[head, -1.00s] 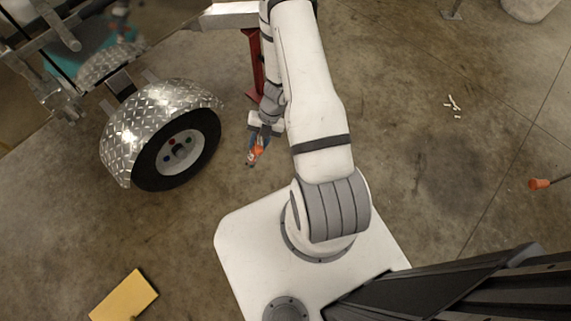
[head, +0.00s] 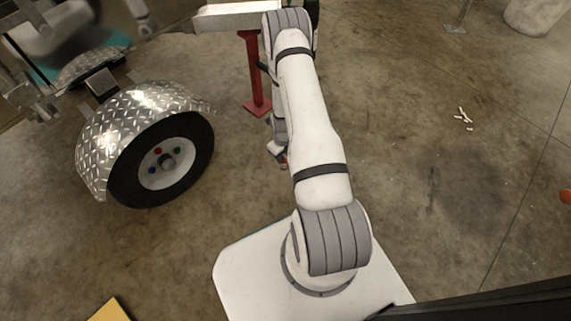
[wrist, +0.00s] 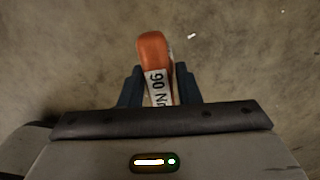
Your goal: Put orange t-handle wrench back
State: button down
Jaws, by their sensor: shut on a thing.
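My gripper (wrist: 158,88) is shut on an orange piece with a white label, which I take to be the orange t-handle wrench (wrist: 152,50). Its rounded orange end sticks out past the dark fingers in the wrist view. The label has dark characters, including "06". The rest of the wrench is hidden by the gripper, so its T shape cannot be made out. In the head view my gripper (head: 278,154) is mostly hidden behind my arm, above the concrete floor, with only a speck of orange showing.
A trailer wheel (head: 165,165) under a diamond-plate fender (head: 110,125) stands at left. A red stand (head: 254,75) is under the trailer's metal beam (head: 235,18). A yellow block (head: 110,311) is at the bottom left. An orange object (head: 566,196) is at the right edge. Floor at right is mostly clear.

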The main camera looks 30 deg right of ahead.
aim_at(283, 161)
notch_tip(283, 161, down, 5)
jog(key=shift+b, duration=0.9)
jog(key=shift+r, duration=0.15)
jog(key=c, duration=1.1)
grip_release()
jog(key=shift+o, duration=0.2)
